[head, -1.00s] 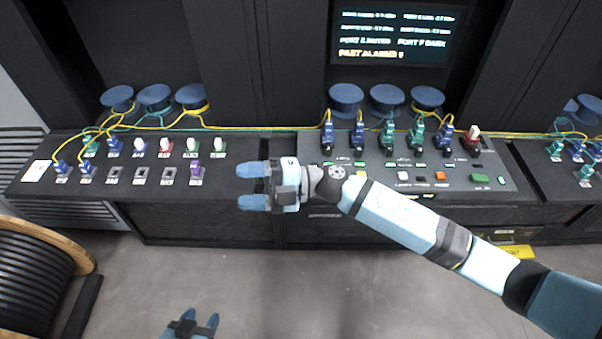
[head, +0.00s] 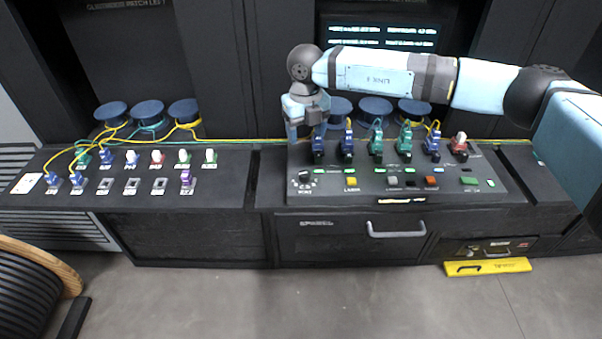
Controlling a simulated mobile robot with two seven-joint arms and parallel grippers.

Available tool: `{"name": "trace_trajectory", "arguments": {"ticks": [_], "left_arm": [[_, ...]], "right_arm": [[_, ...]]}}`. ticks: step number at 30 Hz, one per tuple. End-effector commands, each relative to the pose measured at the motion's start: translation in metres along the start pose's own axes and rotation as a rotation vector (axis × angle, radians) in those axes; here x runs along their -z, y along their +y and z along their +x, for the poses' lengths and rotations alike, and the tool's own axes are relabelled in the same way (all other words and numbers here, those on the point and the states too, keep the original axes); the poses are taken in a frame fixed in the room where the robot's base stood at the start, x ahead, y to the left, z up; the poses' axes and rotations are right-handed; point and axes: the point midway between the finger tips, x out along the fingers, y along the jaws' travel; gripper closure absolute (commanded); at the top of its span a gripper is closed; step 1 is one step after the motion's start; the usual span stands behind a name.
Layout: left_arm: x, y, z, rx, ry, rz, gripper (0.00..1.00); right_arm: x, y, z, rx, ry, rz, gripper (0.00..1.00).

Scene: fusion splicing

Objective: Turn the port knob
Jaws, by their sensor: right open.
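The port knob (head: 305,178) is a small dark round knob with a light mark, at the front left corner of the sloped black console (head: 455,205). A dial scale with small lettering surrounds it. My right gripper (head: 306,132) points down above the back left part of the console, just behind the knob in the picture. Its fingers are apart and I see nothing between them. One finger is close to the leftmost blue plug (head: 319,150); I cannot tell whether they touch. The gripper is apart from the knob. My left gripper is out of view.
Several blue and green plugs and a red one (head: 459,147) stand in a row along the console's back. A yellow button (head: 352,184), an orange button (head: 431,182) and a green button (head: 469,181) sit in front. Cable spools (head: 168,112) and a patch panel (head: 225,190) are left.

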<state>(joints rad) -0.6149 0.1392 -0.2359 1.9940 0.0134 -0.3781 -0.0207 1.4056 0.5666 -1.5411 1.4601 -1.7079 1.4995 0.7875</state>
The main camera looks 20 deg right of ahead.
Motion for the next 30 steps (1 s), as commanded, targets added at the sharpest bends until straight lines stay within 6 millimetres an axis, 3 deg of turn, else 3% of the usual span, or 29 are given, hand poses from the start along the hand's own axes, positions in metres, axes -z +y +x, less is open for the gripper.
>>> {"name": "trace_trajectory", "arguments": {"ticks": [12, 18, 30], "left_arm": [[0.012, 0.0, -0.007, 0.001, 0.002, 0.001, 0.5], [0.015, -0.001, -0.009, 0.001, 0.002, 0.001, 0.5], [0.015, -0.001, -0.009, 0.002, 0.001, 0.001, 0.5]], "right_arm": [[0.001, 0.002, 0.083, -0.003, 0.005, -0.002, 0.38], [0.001, 0.003, 0.115, -0.005, 0.004, -0.003, 0.38], [0.001, 0.002, 0.13, -0.005, 0.001, -0.004, 0.38]]}}
